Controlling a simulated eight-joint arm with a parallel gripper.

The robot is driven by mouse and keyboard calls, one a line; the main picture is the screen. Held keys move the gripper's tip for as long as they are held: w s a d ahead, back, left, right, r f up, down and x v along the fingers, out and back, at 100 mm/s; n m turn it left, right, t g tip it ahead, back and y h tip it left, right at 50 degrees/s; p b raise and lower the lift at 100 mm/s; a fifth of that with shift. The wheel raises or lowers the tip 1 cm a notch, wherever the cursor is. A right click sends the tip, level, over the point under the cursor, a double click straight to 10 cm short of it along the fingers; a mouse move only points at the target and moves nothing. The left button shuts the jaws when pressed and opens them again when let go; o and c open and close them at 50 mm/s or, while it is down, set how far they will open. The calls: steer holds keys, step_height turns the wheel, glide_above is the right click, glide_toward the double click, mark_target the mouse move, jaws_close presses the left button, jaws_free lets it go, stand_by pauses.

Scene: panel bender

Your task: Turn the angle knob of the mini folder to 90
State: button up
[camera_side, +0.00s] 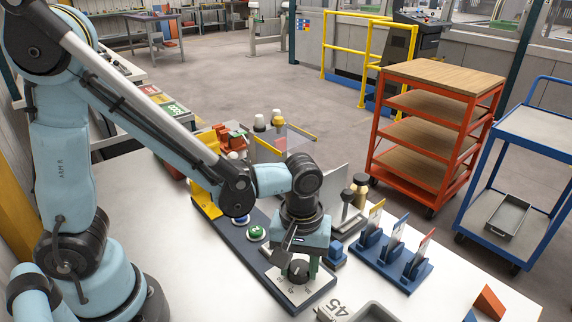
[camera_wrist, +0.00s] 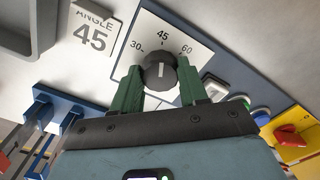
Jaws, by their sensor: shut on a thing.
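The angle knob (camera_wrist: 160,72) is a black ribbed knob with a white pointer line on a white dial plate (camera_wrist: 150,28). In the wrist view the marks 30, 45 and 60 show, and the pointer line aims roughly at 45. No 90 mark is visible; part of the dial is hidden behind my gripper. My gripper (camera_side: 298,264) points down over the knob (camera_side: 299,271), with its green fingers on either side of it, shut on it. The plate sits at the near end of the mini folder's dark blue base (camera_side: 262,255).
A sign (camera_wrist: 93,30) reading ANGLE 45 lies beside the dial. A green button (camera_side: 256,232) and a yellow block with a red knob (camera_wrist: 290,138) are along the base. A blue rack with cards (camera_side: 392,262) and a grey tray (camera_side: 368,311) stand close on the right.

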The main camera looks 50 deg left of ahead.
steer(key=shift+m, duration=0.4)
steer(key=m, duration=0.3)
steer(key=shift+m, duration=0.4)
steer(key=m, duration=1)
steer(key=shift+a+m, duration=0.1)
steer(key=shift+m, duration=2.6)
steer(key=o, duration=1.1)
steer(key=shift+c, duration=0.2)
